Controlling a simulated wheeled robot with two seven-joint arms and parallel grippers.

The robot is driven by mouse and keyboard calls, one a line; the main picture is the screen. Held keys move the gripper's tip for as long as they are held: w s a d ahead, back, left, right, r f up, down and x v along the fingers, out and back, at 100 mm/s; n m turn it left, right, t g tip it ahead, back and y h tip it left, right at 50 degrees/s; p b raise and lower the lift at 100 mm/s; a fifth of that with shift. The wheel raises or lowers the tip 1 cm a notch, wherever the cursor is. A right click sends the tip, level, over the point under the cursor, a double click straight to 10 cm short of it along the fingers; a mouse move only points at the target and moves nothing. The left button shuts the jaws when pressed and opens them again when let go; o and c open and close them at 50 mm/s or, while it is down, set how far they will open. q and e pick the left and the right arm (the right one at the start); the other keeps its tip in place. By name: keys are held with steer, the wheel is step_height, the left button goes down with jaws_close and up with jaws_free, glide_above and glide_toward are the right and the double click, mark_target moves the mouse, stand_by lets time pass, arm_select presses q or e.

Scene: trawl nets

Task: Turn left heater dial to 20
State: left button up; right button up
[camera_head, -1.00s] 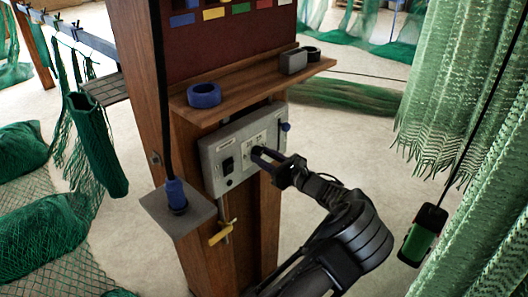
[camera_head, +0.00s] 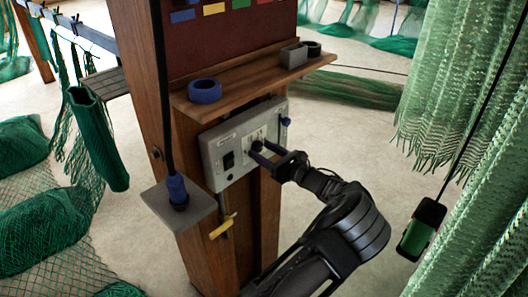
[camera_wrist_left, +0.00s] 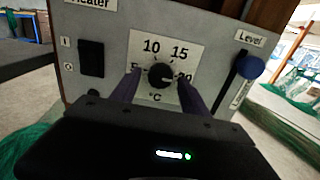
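The grey heater panel (camera_head: 226,163) is mounted on the wooden post under the shelf. In the left wrist view its black dial (camera_wrist_left: 160,76) sits on a white plate marked 10, 15 and 20 °C. The dial's light mark points right, toward the 20, which is partly hidden by a finger. My left gripper (camera_head: 257,150) is open at the panel, with one finger on each side of the dial. In the left wrist view small gaps show between the fingers and the dial. My right gripper is not in view.
The panel also carries a black switch (camera_wrist_left: 91,58) and a blue-knobbed level slider (camera_wrist_left: 250,68). A shelf (camera_head: 250,82) with a blue ring (camera_head: 204,91) juts out above. Green nets (camera_head: 465,110) hang at right, and a green-and-black pendant (camera_head: 421,230) hangs near my arm.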

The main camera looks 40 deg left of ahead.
arm_select(q)
steer(key=shift+d+f+b, duration=0.1)
steer(key=shift+d+b, duration=0.2)
steer(key=shift+d, duration=0.3)
steer(key=d+b, duration=0.1)
steer(key=d, duration=0.5)
steer(key=shift+s+d+b, duration=0.3)
steer(key=shift+s+b, duration=0.05)
steer(key=shift+b, duration=0.05)
